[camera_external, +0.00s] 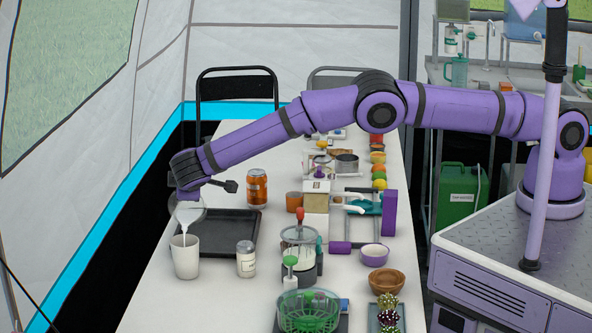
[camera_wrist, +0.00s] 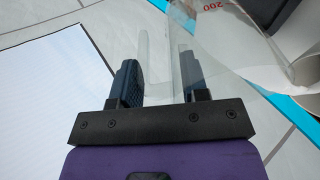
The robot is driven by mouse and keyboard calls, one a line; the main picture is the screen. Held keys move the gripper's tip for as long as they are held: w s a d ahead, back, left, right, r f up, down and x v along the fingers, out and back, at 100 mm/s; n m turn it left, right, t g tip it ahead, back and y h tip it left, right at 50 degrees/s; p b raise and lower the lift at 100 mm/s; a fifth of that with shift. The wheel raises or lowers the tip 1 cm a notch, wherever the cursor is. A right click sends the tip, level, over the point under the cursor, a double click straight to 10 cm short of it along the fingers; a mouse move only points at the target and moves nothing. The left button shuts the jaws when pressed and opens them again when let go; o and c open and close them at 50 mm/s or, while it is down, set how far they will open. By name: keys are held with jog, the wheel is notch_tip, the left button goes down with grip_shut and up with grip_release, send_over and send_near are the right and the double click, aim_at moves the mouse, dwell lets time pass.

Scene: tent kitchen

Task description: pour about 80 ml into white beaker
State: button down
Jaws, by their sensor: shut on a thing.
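A thin white stream appears to run from the vessel down into the beaker. In the wrist view, my gripper (camera_wrist: 160,75) has its two dark fingers on either side of a clear wall or handle of the clear vessel (camera_wrist: 215,45), which bears a red "200" mark. The level inside the beaker is hidden.
A glass jar (camera_external: 300,250), bowls and a green basket (camera_external: 309,312) crowd the table's right side.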

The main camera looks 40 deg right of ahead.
aim_at(190, 204)
jog(key=shift+w+d+f+g+y, duration=0.25)
jog(key=shift+w+d+g+y, duration=0.05)
jog(key=shift+g, duration=0.1)
jog(key=shift+a, duration=0.1)
jog(key=shift+w+d+r+g+y+p, duration=0.15)
jog(key=shift+w+d+g+y+p, duration=0.3)
jog(key=shift+g+y, duration=0.2)
jog(key=shift+w+d+f+m+g+y, duration=0.15)
jog(key=shift+w+d+f+g+y, duration=0.1)
jog(key=shift+f+g, duration=0.15)
jog(key=shift+w+d+f+m+g+y, duration=0.15)
jog(key=shift+f+g+y, duration=0.1)
jog(key=shift+f, duration=0.15)
dwell(0.5)
